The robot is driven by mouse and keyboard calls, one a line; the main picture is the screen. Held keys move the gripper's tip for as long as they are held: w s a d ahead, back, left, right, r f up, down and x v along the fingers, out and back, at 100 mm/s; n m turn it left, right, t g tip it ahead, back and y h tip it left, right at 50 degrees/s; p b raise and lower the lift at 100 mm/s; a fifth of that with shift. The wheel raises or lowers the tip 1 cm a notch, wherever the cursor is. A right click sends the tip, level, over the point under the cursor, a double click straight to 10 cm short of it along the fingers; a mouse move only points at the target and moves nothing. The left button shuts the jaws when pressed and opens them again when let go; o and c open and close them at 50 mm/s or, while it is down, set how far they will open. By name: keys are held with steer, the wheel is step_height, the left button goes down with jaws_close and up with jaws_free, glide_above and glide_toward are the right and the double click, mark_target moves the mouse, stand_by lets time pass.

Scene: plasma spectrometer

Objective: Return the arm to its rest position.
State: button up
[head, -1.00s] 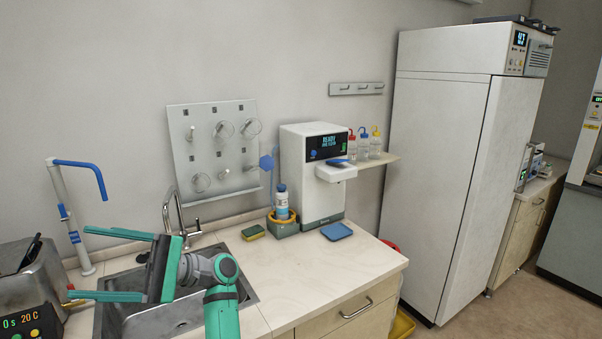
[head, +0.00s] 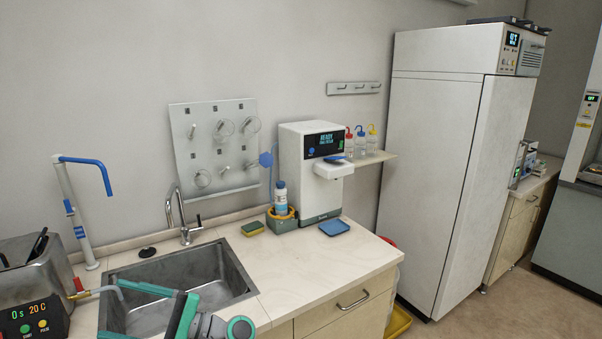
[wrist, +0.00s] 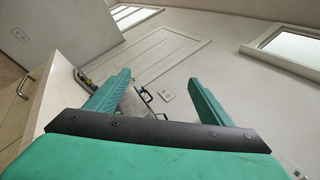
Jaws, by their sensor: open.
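My gripper (head: 130,312) is low at the bottom left of the head view, in front of the sink's near side, with part of it cut off by the lower edge. Its two green fingers are apart, with nothing seen between them. My arm shows only as a short piece at the bottom edge of the head view.
The sink (head: 222,268) is set in a pale counter (head: 345,258). A heated bath with a display (head: 32,300) stands left. A white dispenser (head: 318,190), a bottle (head: 281,198), a sponge (head: 252,228) and a blue tray (head: 334,228) are farther back. A tall white cabinet (head: 440,160) stands right.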

steer(key=d+f+m+t+h, duration=0.35)
steer(key=f+t, duration=0.25)
steer(key=f, duration=0.7)
steer(key=d+f+m+t+h, duration=0.2)
steer(key=d+f+t, duration=0.3)
steer(key=f, duration=0.7)
steer(key=s+d+f+t+h, duration=0.5)
steer(key=s+d+f+h, duration=0.45)
steer(key=d+f, duration=0.4)
steer(key=s+d+n+t+h, duration=0.2)
steer(key=s+d+n+h, duration=0.25)
steer(key=s+d, duration=0.85)
steer(key=s+d+r+n+t+h, duration=0.1)
steer(key=s+r+n, duration=0.5)
steer(key=s+r, duration=0.6)
steer(key=s+d+h, duration=0.1)
steer(key=s+h, duration=0.1)
steer(key=shift+s+d, duration=0.15)
steer(key=shift+s, duration=0.25)
steer(key=shift+r, duration=0.1)
steer(key=shift+c, duration=0.3)
